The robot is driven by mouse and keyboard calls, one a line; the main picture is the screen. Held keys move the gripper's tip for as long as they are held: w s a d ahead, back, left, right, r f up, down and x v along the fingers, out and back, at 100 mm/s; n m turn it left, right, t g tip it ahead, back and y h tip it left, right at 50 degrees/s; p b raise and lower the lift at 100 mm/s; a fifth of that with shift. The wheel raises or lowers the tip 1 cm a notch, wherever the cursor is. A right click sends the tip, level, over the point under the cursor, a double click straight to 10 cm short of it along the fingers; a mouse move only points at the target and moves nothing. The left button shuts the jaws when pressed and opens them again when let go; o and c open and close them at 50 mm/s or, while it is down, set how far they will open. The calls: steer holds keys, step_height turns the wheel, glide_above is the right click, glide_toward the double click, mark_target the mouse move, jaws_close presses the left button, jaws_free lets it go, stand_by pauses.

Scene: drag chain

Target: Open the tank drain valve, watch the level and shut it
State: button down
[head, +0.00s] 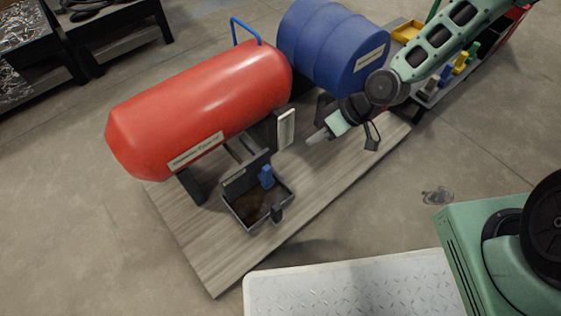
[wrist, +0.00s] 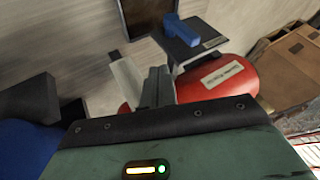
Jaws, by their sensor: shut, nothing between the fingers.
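The red tank (head: 200,105) lies on its side on a wooden platform, with a label low on its side. A small blue valve handle (head: 266,176) sits below it over a dark tray (head: 244,215). The handle also shows in the wrist view (wrist: 197,32), by a dark plate. A pale upright panel on a dark mount (head: 286,128), perhaps the level gauge, stands at the tank's right end. My gripper (head: 312,140) is shut and empty, just right of this panel and apart from the handle. Its closed fingers also show in the wrist view (wrist: 158,85).
A blue drum (head: 330,45) lies right of the red tank. The wooden platform (head: 210,245) is bare in front. A rack with coloured pieces (head: 450,70) stands at the upper right. A pale treadplate surface (head: 350,290) lies at the bottom.

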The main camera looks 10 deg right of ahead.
mark_target(265, 174)
steer(key=s+a+f+b, duration=0.2)
steer(key=a+f+b, duration=0.6)
steer(key=a, duration=0.1)
steer(key=shift+a, duration=0.15)
stand_by(0.5)
